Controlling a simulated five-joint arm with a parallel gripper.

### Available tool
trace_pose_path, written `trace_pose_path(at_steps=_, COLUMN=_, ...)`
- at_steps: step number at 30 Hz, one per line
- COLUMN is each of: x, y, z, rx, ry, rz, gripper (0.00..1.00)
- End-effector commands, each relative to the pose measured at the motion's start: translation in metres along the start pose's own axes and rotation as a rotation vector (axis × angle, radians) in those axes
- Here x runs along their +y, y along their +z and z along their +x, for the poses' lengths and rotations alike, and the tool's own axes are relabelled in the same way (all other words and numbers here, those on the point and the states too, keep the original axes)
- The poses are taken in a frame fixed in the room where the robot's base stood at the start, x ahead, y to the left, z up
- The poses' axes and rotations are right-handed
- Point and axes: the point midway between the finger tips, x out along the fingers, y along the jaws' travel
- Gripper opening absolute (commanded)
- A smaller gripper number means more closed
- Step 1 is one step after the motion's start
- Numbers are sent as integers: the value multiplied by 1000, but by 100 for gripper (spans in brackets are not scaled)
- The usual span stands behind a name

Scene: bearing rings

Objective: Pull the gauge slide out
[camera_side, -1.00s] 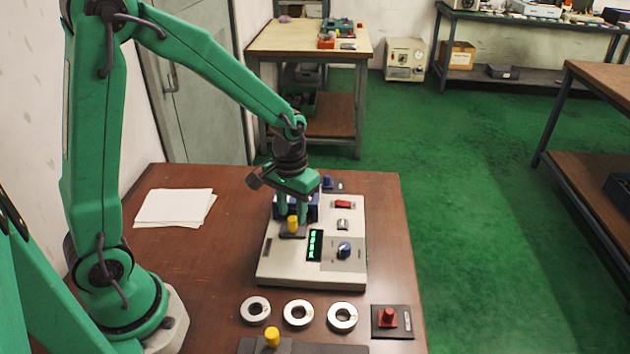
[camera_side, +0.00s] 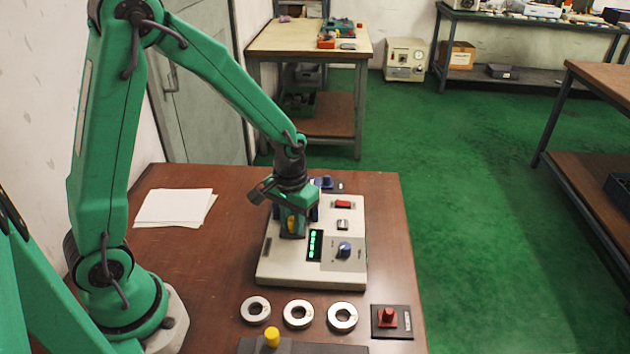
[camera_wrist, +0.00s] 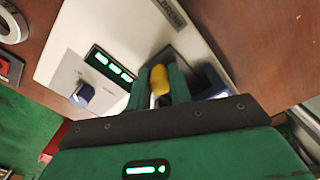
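The grey-white console (camera_side: 312,270) sits on the brown table, with a green-lit display (camera_side: 314,244) and a blue knob (camera_side: 344,250). A yellow handle (camera_side: 291,223) stands at its left part and also shows in the wrist view (camera_wrist: 158,75). I take it to be the gauge slide's handle. My gripper (camera_side: 296,232) is low over the console, its fingers (camera_wrist: 159,88) on either side of this handle. Whether they press on it I cannot tell. A blue block behind the handle is mostly hidden by my gripper in the side view.
Three metal rings (camera_side: 298,314) lie in front of the console. A red button on a dark plate (camera_side: 392,320) is at front right. A dark fixture with another yellow knob (camera_side: 272,337) is at the front edge. White paper (camera_side: 174,207) lies at left.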

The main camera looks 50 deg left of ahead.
Motion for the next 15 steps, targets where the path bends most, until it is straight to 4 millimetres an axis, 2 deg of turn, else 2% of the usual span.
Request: trace_pose_path(at_steps=15, x=6, y=10, z=0, rx=0, ry=0, rz=1, gripper=4)
